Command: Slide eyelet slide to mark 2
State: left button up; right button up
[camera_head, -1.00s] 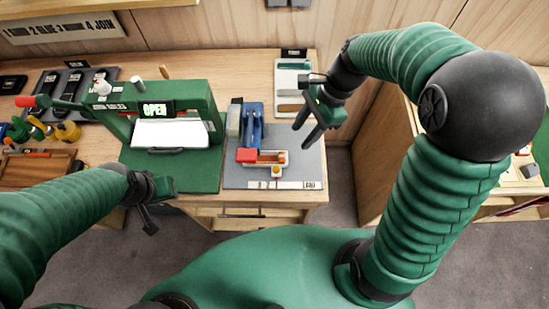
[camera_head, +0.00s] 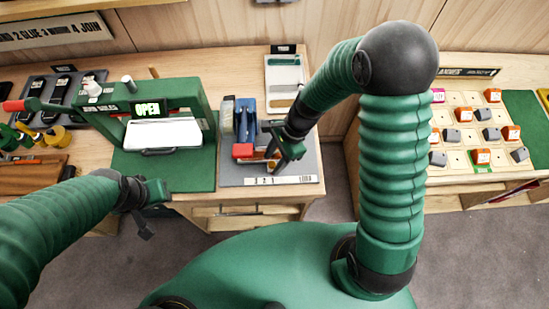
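The eyelet tool (camera_head: 246,118), blue and grey with a red block (camera_head: 242,151), sits on a grey mat (camera_head: 229,178) on the bench. A white strip with printed marks (camera_head: 280,180) runs along the mat's front edge; 3, 2 and 1 read from left to right. My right gripper (camera_head: 275,162) is low over the tool's right front, beside the red block. It hides most of the pale tray and orange parts there. Whether its fingers touch or grip the slide cannot be told. My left gripper (camera_head: 146,212) hangs before the bench's front edge, away from the tool.
A green press with an OPEN display (camera_head: 148,109) stands left of the tool on a green mat (camera_head: 192,178). A pale tray (camera_head: 284,72) lies behind the tool. A second table (camera_head: 450,172) with several orange and grey blocks is at right.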

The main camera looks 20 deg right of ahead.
jog(key=shift+a, duration=0.15)
jog(key=c, duration=0.7)
grip_shut()
jog(key=shift+d, duration=0.25)
jog(key=shift+w+r, duration=0.15)
jog(key=shift+w, duration=0.05)
